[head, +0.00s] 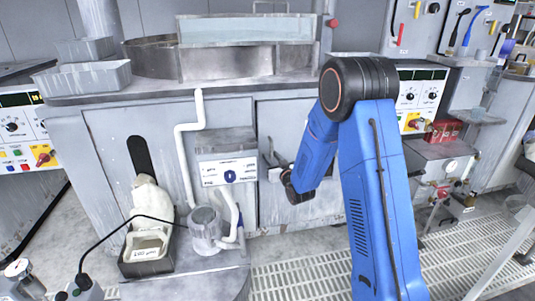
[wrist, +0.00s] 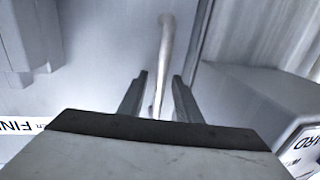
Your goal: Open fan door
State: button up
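The grey cabinet under the machine has a door panel (head: 290,118) right of the control box. I take it for the fan door, and it looks shut. A thin bar handle (head: 271,150) stands near its left edge. In the wrist view the pale, slightly curved handle (wrist: 166,45) runs down between my two fingers. My gripper (wrist: 160,80) is open around the handle, with a gap visible on both sides. In the head view my gripper (head: 273,173) is small and partly hidden by my blue arm, which also covers much of the door.
A control box (head: 228,172) and a white pipe (head: 183,155) are left of the door. A pump (head: 206,230) and a tray with a white container (head: 147,243) stand on a low platform. Grating floor (head: 300,270) is clear in front.

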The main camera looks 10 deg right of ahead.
jog(key=shift+w+a, duration=0.1)
jog(key=shift+w, duration=0.25)
grip_shut()
